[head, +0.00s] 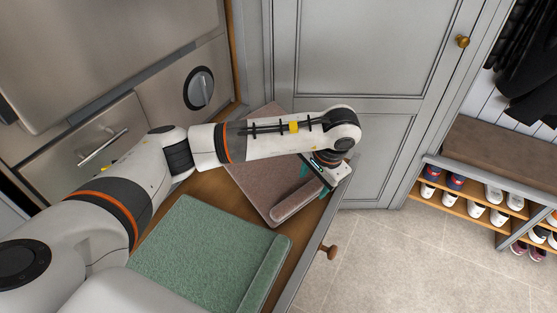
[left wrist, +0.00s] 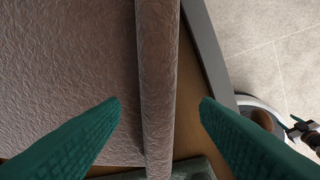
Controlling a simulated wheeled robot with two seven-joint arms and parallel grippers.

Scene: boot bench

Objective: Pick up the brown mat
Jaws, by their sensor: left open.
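The brown mat (head: 255,182) lies in an open wooden drawer, its near right edge rolled or folded into a thick ridge. My left gripper (head: 316,178) is at the right end of this ridge, and my forearm hides part of the mat behind it. In the left wrist view the brown mat (left wrist: 70,70) fills the left side. Its ridge (left wrist: 158,60) runs down between the two teal fingers of my open left gripper (left wrist: 160,102). There is space on both sides, and neither finger visibly touches the ridge.
A green mat (head: 205,250) lies in the drawer nearer to me. The drawer's front wall (head: 305,265) has a wooden knob (head: 328,252). A grey cabinet door (head: 375,60) stands behind. A shoe bench (head: 490,160) is at the right, with clear tiled floor before it.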

